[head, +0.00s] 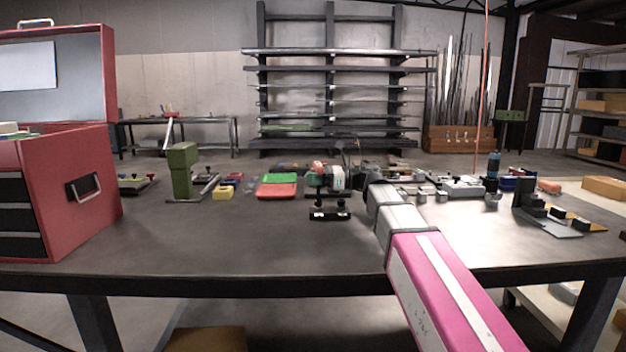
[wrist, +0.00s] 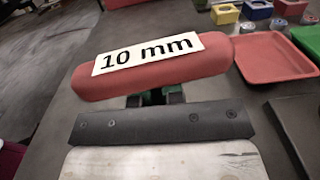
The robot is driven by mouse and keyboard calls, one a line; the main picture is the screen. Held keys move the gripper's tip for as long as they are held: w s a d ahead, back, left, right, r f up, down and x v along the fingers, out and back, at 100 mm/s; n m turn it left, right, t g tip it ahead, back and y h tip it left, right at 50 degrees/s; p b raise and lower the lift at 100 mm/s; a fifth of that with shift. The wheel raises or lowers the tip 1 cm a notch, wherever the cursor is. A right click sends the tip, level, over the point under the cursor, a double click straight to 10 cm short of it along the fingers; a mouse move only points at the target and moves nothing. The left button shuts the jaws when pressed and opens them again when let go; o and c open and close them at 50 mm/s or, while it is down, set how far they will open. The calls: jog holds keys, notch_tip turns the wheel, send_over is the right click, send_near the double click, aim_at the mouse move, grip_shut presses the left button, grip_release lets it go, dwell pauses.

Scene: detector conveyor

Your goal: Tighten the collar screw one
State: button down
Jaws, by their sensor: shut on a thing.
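A red bar-shaped handle with a white "10 mm" label (wrist: 200,74) fills the middle of the wrist view. My gripper (wrist: 154,98) is shut on this 10 mm tool just under the handle; only short dark and green parts show there. The tool's lower end is hidden. In the head view my arm reaches out over the table, and the gripper end is small among dark, red and green parts. I cannot make out the collar or its screw one in either view.
A red tray (head: 277,192) and a green tray (head: 280,179) lie left of the gripper end. A low black block with white labels (head: 330,215) stands in front of it. A red tool chest (head: 85,220) stands at the left. The near middle of the table is clear.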

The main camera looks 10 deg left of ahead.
jog(key=shift+m+t, duration=0.4)
jog(key=shift+t, duration=0.2)
jog(key=shift+w, duration=0.15)
jog(key=shift+r, duration=0.1)
dwell(0.3)
